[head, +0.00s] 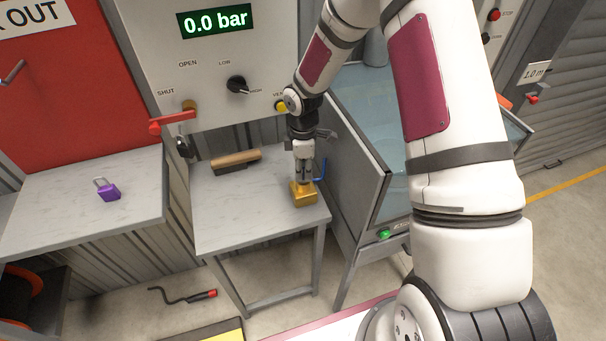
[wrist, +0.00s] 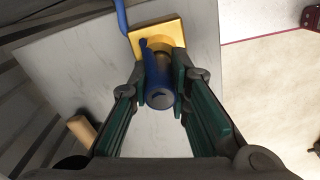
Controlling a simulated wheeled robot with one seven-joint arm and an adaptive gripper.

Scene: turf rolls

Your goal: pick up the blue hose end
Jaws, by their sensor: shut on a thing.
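The blue hose end (wrist: 158,88) is a short blue cylinder with a dark round face, in the middle of the wrist view. My gripper (wrist: 162,92) is shut on it, one green-padded finger on each side. A square gold block (wrist: 170,32) is just beyond the hose end; I cannot tell whether they touch. A thin blue hose (wrist: 121,16) shows beside the block. In the head view, my gripper (head: 304,178) points down at the gold block on the small grey table (head: 240,218), and my fingers mostly hide the hose end.
A wooden-handled tool (head: 236,160) lies at the table's back. A glass-sided cabinet (head: 362,150) stands close on the right. A panel with a red lever (head: 172,122) is behind. A purple padlock (head: 108,190) lies on the left table. The table's front left is clear.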

